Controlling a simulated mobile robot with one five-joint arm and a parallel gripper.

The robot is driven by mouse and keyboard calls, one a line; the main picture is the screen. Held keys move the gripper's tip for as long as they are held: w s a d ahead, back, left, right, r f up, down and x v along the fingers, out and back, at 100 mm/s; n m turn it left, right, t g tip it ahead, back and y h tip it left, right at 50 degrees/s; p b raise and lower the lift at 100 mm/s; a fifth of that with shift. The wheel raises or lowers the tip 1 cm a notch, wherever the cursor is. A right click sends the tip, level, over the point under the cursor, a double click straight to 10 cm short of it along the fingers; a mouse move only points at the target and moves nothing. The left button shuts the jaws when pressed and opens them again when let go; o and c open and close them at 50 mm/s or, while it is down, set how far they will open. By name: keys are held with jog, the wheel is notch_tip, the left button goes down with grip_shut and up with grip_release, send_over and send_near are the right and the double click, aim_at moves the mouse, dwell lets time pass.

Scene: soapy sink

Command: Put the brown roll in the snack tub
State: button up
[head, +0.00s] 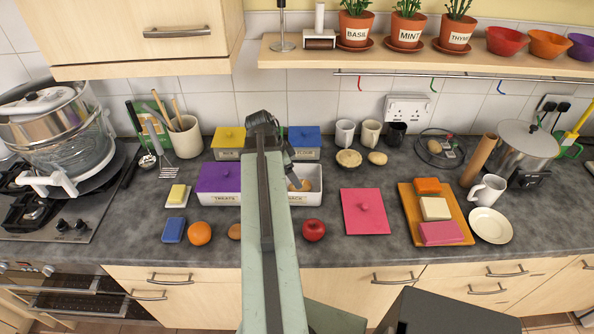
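The white snack tub (311,199), its label partly hidden by my arm, stands open in the middle of the counter. A small orange-brown rounded thing (305,186) shows in its opening. It may be the brown roll; I cannot tell whether it is held or resting. My gripper (295,181) points down over the tub beside this thing. Its fingers are too small and covered to read. Another brown rounded thing (235,231) lies on the counter left of my arm, partly hidden. A pink lid (364,211) lies flat to the right of the tub.
A purple-lidded treats tub (219,178) stands left of the snack tub, with yellow-lidded (228,140) and blue-lidded (304,139) tubs behind. An orange (200,233) and a red apple (314,230) lie in front. A wooden board (451,239) with blocks is at right.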

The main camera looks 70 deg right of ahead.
jog(key=p+v, duration=0.4)
jog(key=v, duration=0.2)
jog(key=w+a+n, duration=0.1)
jog(key=w+a, duration=0.1)
jog(key=w, duration=0.1)
jog(key=w+a+n, duration=0.2)
jog(key=w, duration=0.1)
jog(key=w+a+n+t, duration=0.1)
jog(key=w+a, duration=0.1)
jog(key=w, duration=0.1)
jog(key=shift+w+f, duration=0.2)
jog(key=shift+w, duration=0.05)
jog(key=w+a+n+t, duration=0.1)
jog(key=w+a+n, duration=0.8)
jog(key=w+a, duration=0.5)
jog(key=w+a+n+y, duration=0.1)
jog(key=a+n, duration=0.4)
jog(key=a, duration=0.6)
jog(key=w+a+n+t+y, duration=0.1)
jog(key=w+a+n, duration=0.3)
jog(key=a, duration=0.7)
jog(key=w+a+f+n, duration=0.1)
jog(key=w+a+n, duration=0.2)
jog(key=a+n, duration=0.3)
jog(key=a, duration=0.5)
jog(key=shift+a+y, duration=0.3)
jog(key=shift+y, duration=0.1)
jog(key=shift+f, duration=0.15)
